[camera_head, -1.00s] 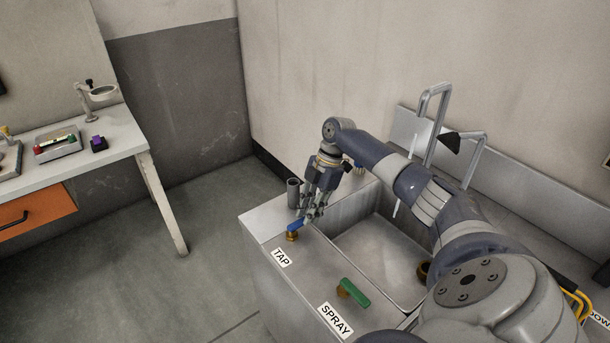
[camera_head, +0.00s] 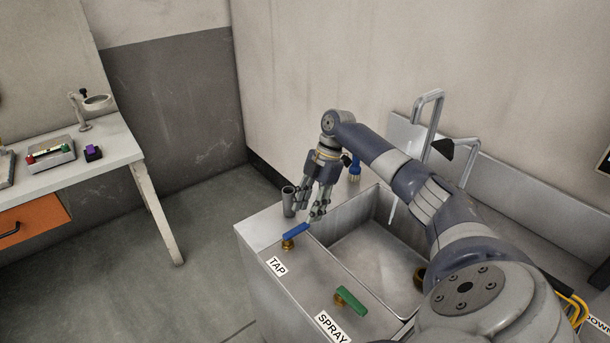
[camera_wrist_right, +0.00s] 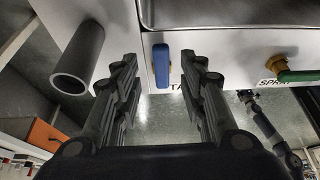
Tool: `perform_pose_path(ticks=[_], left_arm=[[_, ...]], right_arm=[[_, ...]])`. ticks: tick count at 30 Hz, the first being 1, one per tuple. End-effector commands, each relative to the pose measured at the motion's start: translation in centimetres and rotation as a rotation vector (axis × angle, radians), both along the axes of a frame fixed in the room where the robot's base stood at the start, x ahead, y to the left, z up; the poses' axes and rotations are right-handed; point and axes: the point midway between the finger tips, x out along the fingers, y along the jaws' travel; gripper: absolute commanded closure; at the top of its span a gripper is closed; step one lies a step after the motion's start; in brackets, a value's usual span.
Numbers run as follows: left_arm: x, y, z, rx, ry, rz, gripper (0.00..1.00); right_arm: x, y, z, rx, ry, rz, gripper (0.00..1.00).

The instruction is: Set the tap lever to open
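The blue tap lever (camera_head: 296,231) sits on a brass valve on the sink's front ledge, beside the TAP label (camera_head: 277,267). It points up and to the right in the head view. My right gripper (camera_head: 309,211) is just behind the lever, with its fingers spread and nothing between them in that view. In the right wrist view, the blue lever (camera_wrist_right: 161,67) appears in the gap between the open fingertips (camera_wrist_right: 160,64); I cannot tell whether either finger touches it.
A grey cylinder (camera_head: 288,201) stands close left of the right gripper. A green lever (camera_head: 351,299) is by the SPRAY label (camera_head: 331,326). The sink basin (camera_head: 375,262) lies to the right, with a blue-handled brush (camera_head: 354,168) behind. A workbench (camera_head: 95,160) stands left.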

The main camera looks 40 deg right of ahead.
Motion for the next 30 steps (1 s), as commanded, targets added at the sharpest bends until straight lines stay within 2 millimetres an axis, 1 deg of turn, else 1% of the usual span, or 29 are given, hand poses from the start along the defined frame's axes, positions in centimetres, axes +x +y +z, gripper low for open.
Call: perform_pose_path(ticks=[1,6,9,12,17,30], left_arm=[[0.0,-0.1,0.0,-0.001,0.0,0.0,0.6],[0.0,-0.1,0.0,-0.002,0.0,0.0,0.6],[0.0,-0.2,0.0,-0.002,0.0,0.0,0.6],[0.0,-0.2,0.0,-0.002,0.0,0.0,0.6],[0.0,-0.2,0.0,-0.002,0.0,0.0,0.6],[0.0,-0.2,0.0,-0.002,0.0,-0.001,0.6]], right_arm=[[0.1,-0.5,1.2,0.0,-0.005,-0.001,0.62],[0.0,-1.8,4.5,0.001,-0.004,-0.002,0.62],[-0.1,-2.4,5.9,0.001,-0.003,0.0,0.62],[-0.2,-2.8,6.8,0.001,-0.003,0.001,0.62],[-0.2,-3.0,7.4,0.001,-0.001,0.002,0.62],[-0.2,-3.0,7.4,0.001,-0.001,0.002,0.62]])
